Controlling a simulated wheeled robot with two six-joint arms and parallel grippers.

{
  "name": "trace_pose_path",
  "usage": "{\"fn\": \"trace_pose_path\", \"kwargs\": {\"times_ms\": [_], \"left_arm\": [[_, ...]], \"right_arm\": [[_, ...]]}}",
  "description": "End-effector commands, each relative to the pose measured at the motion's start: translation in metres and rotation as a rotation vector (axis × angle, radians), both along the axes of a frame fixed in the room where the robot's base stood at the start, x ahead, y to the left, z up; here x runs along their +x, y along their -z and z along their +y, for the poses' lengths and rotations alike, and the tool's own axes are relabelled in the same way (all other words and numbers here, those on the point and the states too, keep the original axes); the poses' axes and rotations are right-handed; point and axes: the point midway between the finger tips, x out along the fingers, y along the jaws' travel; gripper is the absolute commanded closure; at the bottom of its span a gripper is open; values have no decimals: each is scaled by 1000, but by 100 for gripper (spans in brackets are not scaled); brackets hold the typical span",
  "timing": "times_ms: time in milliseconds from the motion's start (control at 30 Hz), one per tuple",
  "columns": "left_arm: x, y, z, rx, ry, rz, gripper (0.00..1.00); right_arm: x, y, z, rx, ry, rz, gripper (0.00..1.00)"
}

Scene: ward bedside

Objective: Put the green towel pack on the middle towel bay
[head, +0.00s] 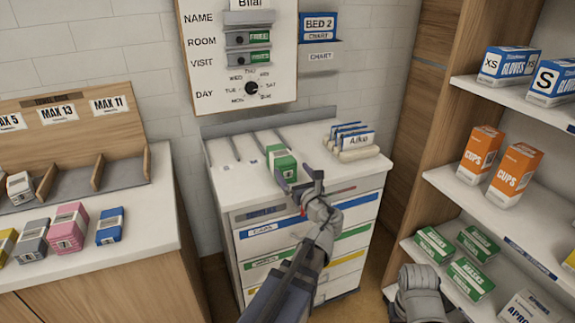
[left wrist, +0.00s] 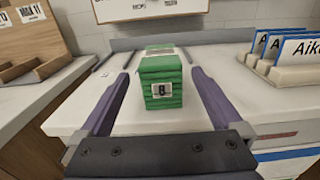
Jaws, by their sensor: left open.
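The green towel pack (head: 283,163), with a white band and a label, lies on the white cabinet top (head: 232,184) at the front ends of the thin grey bay dividers (head: 263,146). My left gripper (head: 299,180) is open in front of it. In the left wrist view, the pack (left wrist: 161,92) stands between the two purple fingers, with a gap on each side and its numbered label facing me. The pack and fingers partly hide the dividers, so I cannot tell which bay it is in. Only part of my right arm shows at the lower right; its fingers are out of view.
A holder with blue-topped cards (head: 355,143) stands to the right of the pack. A whiteboard (head: 245,65) hangs behind. Shelves with orange cup boxes (head: 513,175) are at right. A counter (head: 130,242) with several coloured packs is at left.

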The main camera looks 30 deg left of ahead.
Motion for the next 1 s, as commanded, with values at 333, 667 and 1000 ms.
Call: {"fn": "trace_pose_path", "kwargs": {"times_ms": [333, 667, 1000], "left_arm": [[-10, 0, -12, 0, 0, 0, 0], [-21, 26, -24, -236, -46, -105, 0], [-116, 174, -154, -1345, -692, -484, 0]], "right_arm": [[0, 0, 0, 0, 0, 0, 50], [0, 0, 0, 0, 0, 0, 50], [0, 0, 0, 0, 0, 0, 50]]}}
